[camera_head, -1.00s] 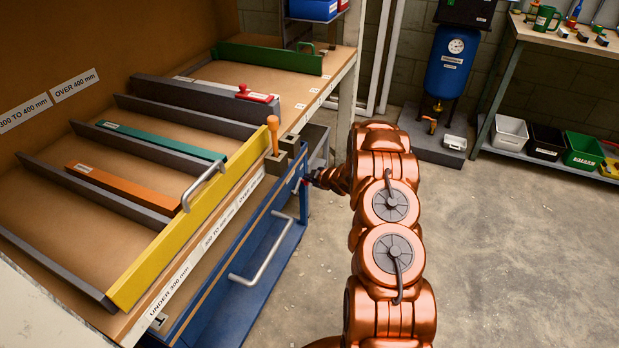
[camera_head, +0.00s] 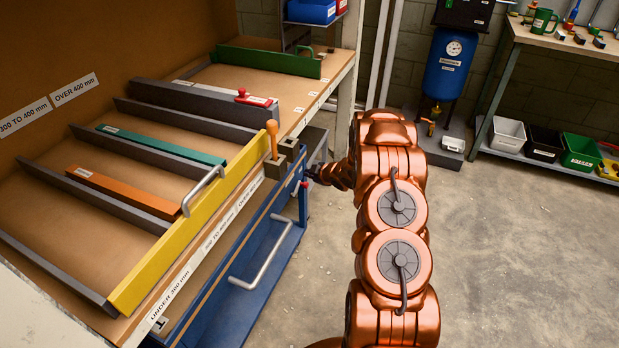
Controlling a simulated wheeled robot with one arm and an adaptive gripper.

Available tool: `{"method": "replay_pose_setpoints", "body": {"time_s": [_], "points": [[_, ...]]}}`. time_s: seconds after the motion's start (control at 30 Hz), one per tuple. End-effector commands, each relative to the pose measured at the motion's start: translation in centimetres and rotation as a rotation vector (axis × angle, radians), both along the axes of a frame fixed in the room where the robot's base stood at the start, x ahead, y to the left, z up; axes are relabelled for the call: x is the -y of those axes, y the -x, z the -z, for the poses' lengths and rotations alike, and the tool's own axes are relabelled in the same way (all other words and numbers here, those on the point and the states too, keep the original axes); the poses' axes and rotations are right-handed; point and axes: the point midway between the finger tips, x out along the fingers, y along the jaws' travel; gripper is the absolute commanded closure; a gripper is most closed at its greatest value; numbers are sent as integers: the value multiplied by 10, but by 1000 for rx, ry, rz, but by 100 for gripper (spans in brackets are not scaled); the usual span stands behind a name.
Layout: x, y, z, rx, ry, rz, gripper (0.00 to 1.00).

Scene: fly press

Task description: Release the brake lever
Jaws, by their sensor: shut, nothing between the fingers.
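A small lever with a red tip (camera_head: 304,184) stands at the right end of the blue drawer unit (camera_head: 262,232), beside its corner. I cannot tell for sure that it is the brake lever. A second lever with an orange handle (camera_head: 272,138) stands upright on a dark block at the right end of the yellow rail (camera_head: 190,237). My gripper (camera_head: 311,173) is small and dark in view, just above and right of the red tip. It is shut and holds nothing. The wrist hides part of it, and I cannot tell whether it touches the lever.
The shelf holds grey dividers, a teal bar (camera_head: 165,145), an orange bar (camera_head: 115,188) and a red-handled piece (camera_head: 254,98). A silver drawer handle (camera_head: 262,258) sticks out below. A blue tank (camera_head: 450,62) stands behind. The floor (camera_head: 510,250) at right is clear.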

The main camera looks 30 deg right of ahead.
Motion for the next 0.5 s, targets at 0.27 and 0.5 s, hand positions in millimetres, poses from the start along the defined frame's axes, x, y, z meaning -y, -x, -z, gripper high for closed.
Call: {"method": "replay_pose_setpoints", "body": {"time_s": [0.27,0.5], "points": [[12,28,-27,-1,1,3,100],[20,48,-48,0,2,1,100]]}}
